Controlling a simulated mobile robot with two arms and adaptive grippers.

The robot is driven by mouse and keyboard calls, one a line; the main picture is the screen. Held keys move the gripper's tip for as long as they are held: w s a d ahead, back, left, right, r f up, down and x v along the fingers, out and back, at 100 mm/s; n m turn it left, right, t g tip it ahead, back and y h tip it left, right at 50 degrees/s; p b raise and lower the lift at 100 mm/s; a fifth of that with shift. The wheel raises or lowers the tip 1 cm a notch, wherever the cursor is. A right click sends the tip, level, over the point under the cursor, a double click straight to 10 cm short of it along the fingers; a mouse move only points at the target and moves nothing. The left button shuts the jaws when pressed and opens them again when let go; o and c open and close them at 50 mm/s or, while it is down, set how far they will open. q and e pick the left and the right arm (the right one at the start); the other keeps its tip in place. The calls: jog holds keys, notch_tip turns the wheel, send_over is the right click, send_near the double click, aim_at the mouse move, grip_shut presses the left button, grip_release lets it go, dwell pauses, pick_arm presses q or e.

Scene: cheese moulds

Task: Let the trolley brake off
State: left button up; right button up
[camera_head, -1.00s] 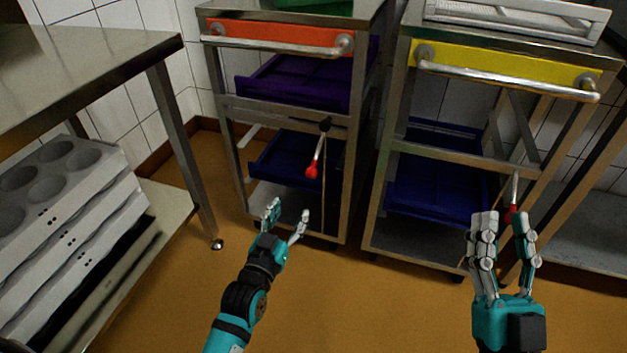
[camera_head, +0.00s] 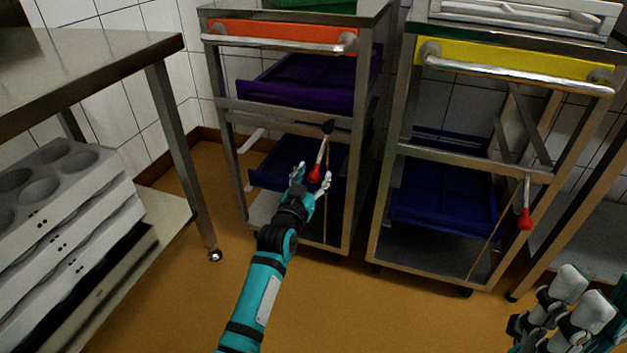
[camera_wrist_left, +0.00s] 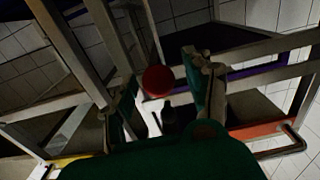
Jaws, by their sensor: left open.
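The left trolley with the orange front panel (camera_head: 285,36) has a brake lever (camera_head: 321,150) slanting down from a black pivot to a red knob (camera_head: 314,176). My left gripper (camera_head: 312,177) is open, with its fingers on either side of the knob. In the left wrist view the red knob (camera_wrist_left: 158,81) shows between the fingers, with gaps beside it; whether either finger touches it I cannot tell. The right trolley with the yellow panel (camera_head: 510,68) has its own lever with a red knob (camera_head: 525,219), hanging down. My right gripper (camera_head: 572,308) is at the lower right, partly cut off.
A steel table (camera_head: 90,62) stands at the left, with stacked grey moulds (camera_head: 80,210) on its lower shelf. Blue and purple trays (camera_head: 300,82) sit in the trolleys. The orange-brown floor (camera_head: 390,315) in front of the trolleys is clear.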

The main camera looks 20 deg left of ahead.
pick_arm(q)
jog(key=shift+w, duration=0.2)
jog(key=shift+c, duration=0.4)
grip_shut()
